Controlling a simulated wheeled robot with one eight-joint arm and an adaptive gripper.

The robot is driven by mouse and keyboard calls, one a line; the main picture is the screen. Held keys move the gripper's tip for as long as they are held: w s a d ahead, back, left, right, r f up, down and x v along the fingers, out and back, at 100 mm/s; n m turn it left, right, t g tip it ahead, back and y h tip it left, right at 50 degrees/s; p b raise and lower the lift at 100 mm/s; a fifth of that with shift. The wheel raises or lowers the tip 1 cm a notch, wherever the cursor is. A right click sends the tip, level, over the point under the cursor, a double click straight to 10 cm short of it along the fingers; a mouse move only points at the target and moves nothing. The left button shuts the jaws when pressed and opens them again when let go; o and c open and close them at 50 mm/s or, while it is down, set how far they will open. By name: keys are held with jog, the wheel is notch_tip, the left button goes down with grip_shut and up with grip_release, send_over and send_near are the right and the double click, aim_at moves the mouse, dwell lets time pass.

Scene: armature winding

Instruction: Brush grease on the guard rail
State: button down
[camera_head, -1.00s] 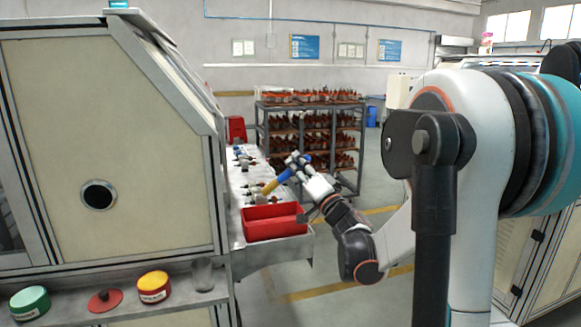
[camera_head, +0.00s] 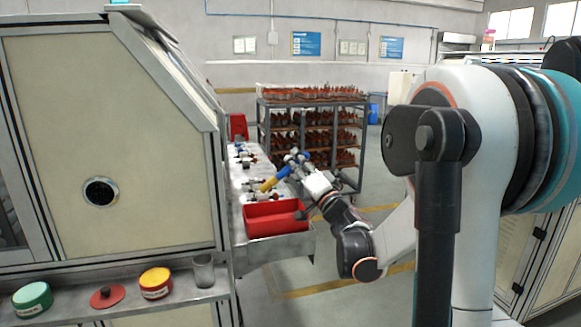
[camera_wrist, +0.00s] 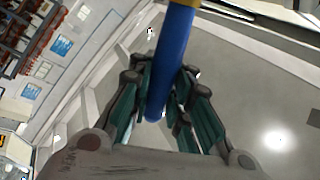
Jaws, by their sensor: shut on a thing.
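My gripper (camera_head: 295,166) is shut on a brush with a blue handle (camera_head: 283,173) and a yellow part (camera_head: 268,185). In the wrist view, the blue handle (camera_wrist: 172,65) sits between the fingers of the gripper (camera_wrist: 163,100); the brush's far end is outside that view. In the head view, the brush tilts down to the left, over the grey bench (camera_head: 236,185) behind the red bin. A yellow-and-red tub (camera_head: 155,284) stands open on the front shelf, with a red lid (camera_head: 107,296) beside it. I cannot tell which part is the guard rail.
A red bin (camera_head: 275,219) stands at the bench's near end. Several small parts (camera_head: 262,197) lie on the bench. A loaded rack (camera_head: 312,130) stands behind. A large cabinet (camera_head: 110,140) fills the left.

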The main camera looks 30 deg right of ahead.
jog(key=shift+w+a, duration=0.3)
jog(key=shift+a, duration=0.75)
jog(key=shift+w+a, duration=0.25)
jog(key=shift+a, duration=0.8)
jog(key=shift+w+a, duration=0.3)
jog(key=shift+a, duration=0.75)
jog(key=shift+w+a, duration=0.25)
jog(key=shift+a, duration=0.5)
jog(key=shift+w, duration=0.1)
jog(key=w+d, duration=0.2)
jog(key=w, duration=0.5)
jog(key=shift+w+b, duration=0.15)
jog(key=shift+b, duration=0.25)
